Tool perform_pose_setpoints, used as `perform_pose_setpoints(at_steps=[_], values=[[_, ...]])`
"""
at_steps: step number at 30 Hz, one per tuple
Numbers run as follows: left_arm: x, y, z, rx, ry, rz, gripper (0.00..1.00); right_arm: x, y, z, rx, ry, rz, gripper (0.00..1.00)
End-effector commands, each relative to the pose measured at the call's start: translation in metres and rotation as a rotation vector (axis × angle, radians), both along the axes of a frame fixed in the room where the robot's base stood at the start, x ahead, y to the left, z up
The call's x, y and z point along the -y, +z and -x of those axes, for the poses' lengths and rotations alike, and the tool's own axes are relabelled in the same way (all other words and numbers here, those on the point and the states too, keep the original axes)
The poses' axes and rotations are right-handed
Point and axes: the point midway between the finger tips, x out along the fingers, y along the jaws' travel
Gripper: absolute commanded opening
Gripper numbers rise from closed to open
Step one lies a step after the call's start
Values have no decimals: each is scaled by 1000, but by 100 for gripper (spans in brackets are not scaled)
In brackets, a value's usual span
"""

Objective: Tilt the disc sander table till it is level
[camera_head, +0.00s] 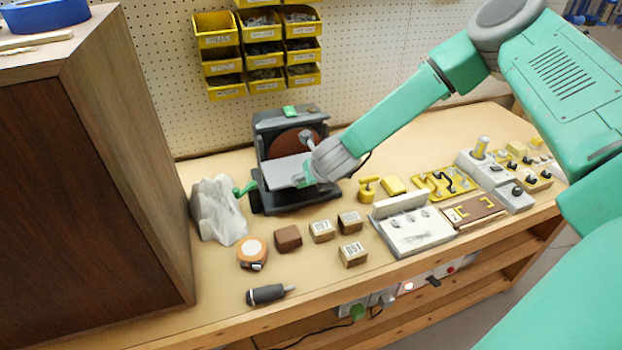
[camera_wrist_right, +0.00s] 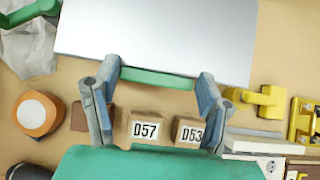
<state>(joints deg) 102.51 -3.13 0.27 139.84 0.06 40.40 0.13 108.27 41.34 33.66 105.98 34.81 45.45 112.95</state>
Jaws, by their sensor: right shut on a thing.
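The disc sander (camera_head: 262,135) stands at the back of the bench, dark with a brown-red disc (camera_head: 292,140). Its flat grey table (camera_head: 284,171) juts out in front of the disc; it fills the top of the right wrist view (camera_wrist_right: 160,35). I cannot tell its exact tilt. A green bar (camera_wrist_right: 155,78) runs along the table's near edge. My right gripper (camera_wrist_right: 157,85) is shut on this bar, one finger at each end. In the head view my right gripper (camera_head: 316,174) partly hides the table's right side. A green knob lever (camera_head: 243,189) sticks out left. My left gripper is not in view.
A dark cabinet (camera_head: 100,170) stands at left. Yellow fittings and a grey panel (camera_head: 412,230) lie at right.

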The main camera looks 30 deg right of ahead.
Motion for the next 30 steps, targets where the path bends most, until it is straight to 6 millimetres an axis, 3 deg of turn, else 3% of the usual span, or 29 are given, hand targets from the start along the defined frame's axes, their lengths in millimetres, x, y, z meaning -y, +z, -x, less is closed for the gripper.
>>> perform_pose_setpoints(at_steps=[6,7,8,9,20,30], values=[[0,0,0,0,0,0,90,2,5,-5,15,-4,4,13],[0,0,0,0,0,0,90,2,5,-5,15,-4,4,76],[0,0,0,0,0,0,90,2,5,-5,15,-4,4,86],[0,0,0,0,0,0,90,2,4,-5,13,-4,3,90],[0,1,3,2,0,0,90,-1,8,4,4,-2,0,90],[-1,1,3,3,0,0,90,-11,60,45,9,-1,-2,90]])
